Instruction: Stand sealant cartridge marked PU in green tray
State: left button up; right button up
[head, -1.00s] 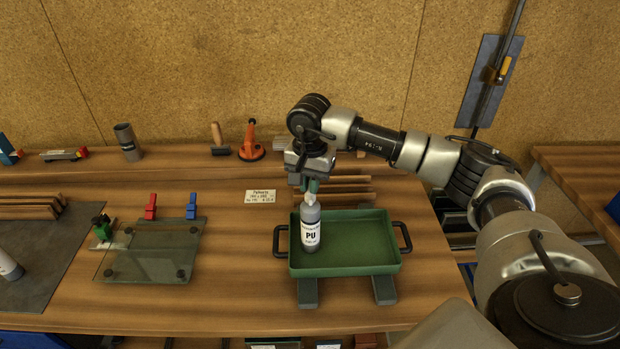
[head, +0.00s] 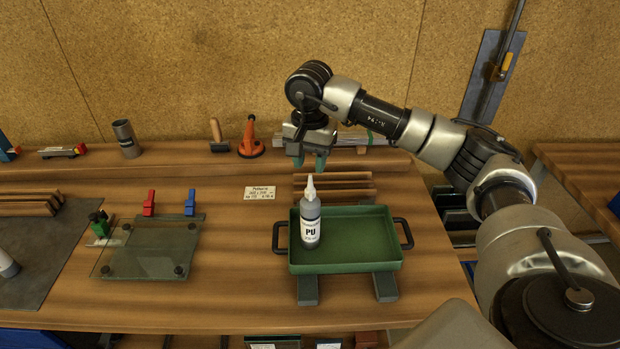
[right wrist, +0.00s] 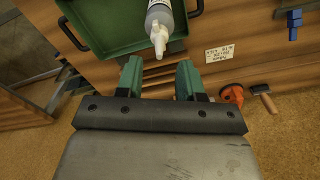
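The sealant cartridge marked PU (head: 310,222) stands upright in the left part of the green tray (head: 350,268), its white nozzle pointing up. In the right wrist view the cartridge (right wrist: 159,18) shows beyond the fingertips, apart from them, with the green tray (right wrist: 110,40) around it. My right gripper (head: 309,164) is open and empty, above and behind the cartridge; its green fingers also show spread apart in the right wrist view (right wrist: 160,75). My left gripper is not in view.
Wooden strips (head: 335,187) lie behind the tray, with a paper label (head: 259,193) to their left. A glass pane (head: 150,250) with red and blue clamps lies left of the tray. An orange suction lifter (head: 251,140) stands at the back. Bare bench lies between pane and tray.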

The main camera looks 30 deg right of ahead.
notch_tip(320, 180, up, 8)
jog(key=b, duration=0.1)
jog(key=shift+f+b, duration=0.2)
jog(key=shift+b, duration=0.15)
dwell(1.3)
